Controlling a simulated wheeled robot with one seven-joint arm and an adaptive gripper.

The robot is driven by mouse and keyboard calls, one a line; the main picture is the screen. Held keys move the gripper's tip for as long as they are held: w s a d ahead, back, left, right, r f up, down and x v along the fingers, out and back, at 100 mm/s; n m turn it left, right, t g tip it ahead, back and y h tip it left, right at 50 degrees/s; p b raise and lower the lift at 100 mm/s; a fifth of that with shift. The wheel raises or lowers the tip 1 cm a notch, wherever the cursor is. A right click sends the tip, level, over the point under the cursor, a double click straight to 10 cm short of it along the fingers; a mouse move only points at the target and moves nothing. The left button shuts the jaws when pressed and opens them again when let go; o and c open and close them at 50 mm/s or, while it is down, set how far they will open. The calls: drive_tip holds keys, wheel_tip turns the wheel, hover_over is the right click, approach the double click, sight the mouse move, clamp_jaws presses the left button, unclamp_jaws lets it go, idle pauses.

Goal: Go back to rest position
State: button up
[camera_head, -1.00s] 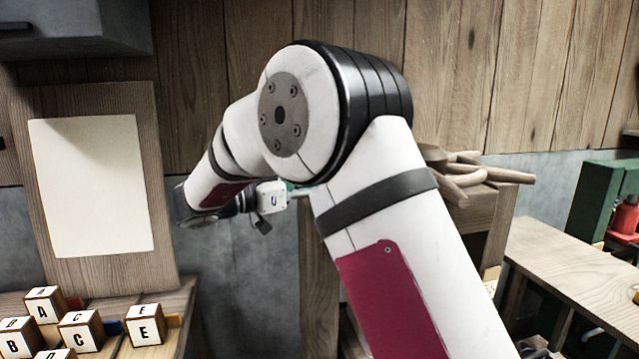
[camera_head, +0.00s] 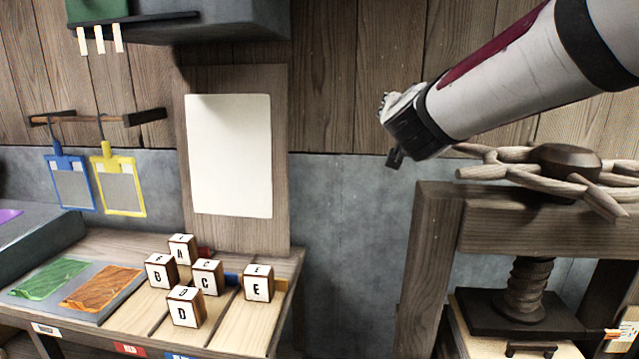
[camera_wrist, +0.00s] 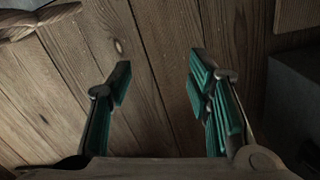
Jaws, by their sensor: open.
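My gripper (camera_wrist: 160,78) is open in the wrist view, its two green-padded fingers well apart with nothing between them. In the head view my arm comes in from the upper right and ends in front of the wall, above and left of the wooden press (camera_head: 435,225); the fingers cannot be made out there. A blue mould frame (camera_head: 71,190) and a yellow mould frame (camera_head: 124,186) hang from a wooden rack (camera_head: 140,117) at the left, far from my arm.
Lettered blocks (camera_head: 184,307) stand on the wooden bench (camera_head: 232,335), beside green cloth (camera_head: 48,279) and orange cloth (camera_head: 101,287). A blank paper board (camera_head: 230,155) stands behind. A dark cabinet (camera_head: 215,22) juts out above. The press has a thick-spoked wooden handle (camera_head: 570,163) close below my arm.

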drive_tip(key=s+d+f+n+g+y, duration=0.1)
drive_tip(key=s+f+n+g, duration=0.1)
drive_tip(key=s+f+g, duration=0.2)
drive_tip(key=s+d+f+n+g+y, duration=0.1)
drive_tip(key=s+f+g, duration=0.3)
drive_tip(key=s+f, duration=0.6)
drive_tip(key=s+d+f+n+g+y, duration=0.1)
drive_tip(key=s+f+g, duration=0.3)
drive_tip(key=s, duration=2)
wheel_tip(320, 180, down, 3)
drive_tip(key=shift+s+r+n+g, duration=0.1)
drive_tip(key=shift+s+n+g, duration=0.15)
drive_tip(key=shift+n, duration=0.55)
drive_tip(key=shift+d, duration=0.15)
